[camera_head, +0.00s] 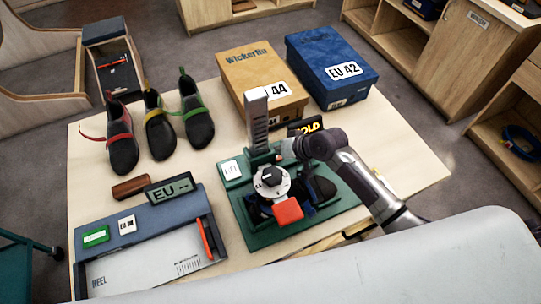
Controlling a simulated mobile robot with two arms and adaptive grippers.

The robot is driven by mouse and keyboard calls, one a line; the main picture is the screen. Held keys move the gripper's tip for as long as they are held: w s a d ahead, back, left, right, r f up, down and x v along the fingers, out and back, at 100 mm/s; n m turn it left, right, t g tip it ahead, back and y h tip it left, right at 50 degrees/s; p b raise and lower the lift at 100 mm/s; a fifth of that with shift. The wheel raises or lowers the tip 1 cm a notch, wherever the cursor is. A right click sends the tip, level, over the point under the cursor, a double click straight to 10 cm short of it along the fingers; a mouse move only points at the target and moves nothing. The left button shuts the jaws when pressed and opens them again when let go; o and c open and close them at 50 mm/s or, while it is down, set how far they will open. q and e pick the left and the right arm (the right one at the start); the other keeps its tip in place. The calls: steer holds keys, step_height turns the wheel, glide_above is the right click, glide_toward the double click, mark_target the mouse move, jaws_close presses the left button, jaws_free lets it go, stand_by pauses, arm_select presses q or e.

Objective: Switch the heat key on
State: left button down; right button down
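A green machine (236,218) stands on the table with a shoe-like dark form on it. It carries a white dial with a black knob (271,176), a red block (288,211) at its front and an upright grey scale (257,122) at its back. A black sign (305,127) behind it shows yellow letters "OLD", its left part partly hidden. I cannot tell which part is the heat key. My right arm comes in from the right, and its gripper (287,150) is at the back of the machine, beside the scale and below the sign; its fingers are not clear. My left gripper is not in view.
An orange box (245,68) and a blue "EU 42" box (335,55) stand behind the machine. Several climbing shoes (160,135) stand at the back left. Bare table shows at the right.

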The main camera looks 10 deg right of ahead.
steer(key=shift+f, duration=0.3)
stand_by(0.4)
steer(key=shift+r+p, duration=0.55)
steer(key=shift+p, duration=0.1)
steer(key=shift+r, duration=0.1)
step_height(320, 180, up, 6)
steer(key=p, duration=0.6)
stand_by(0.3)
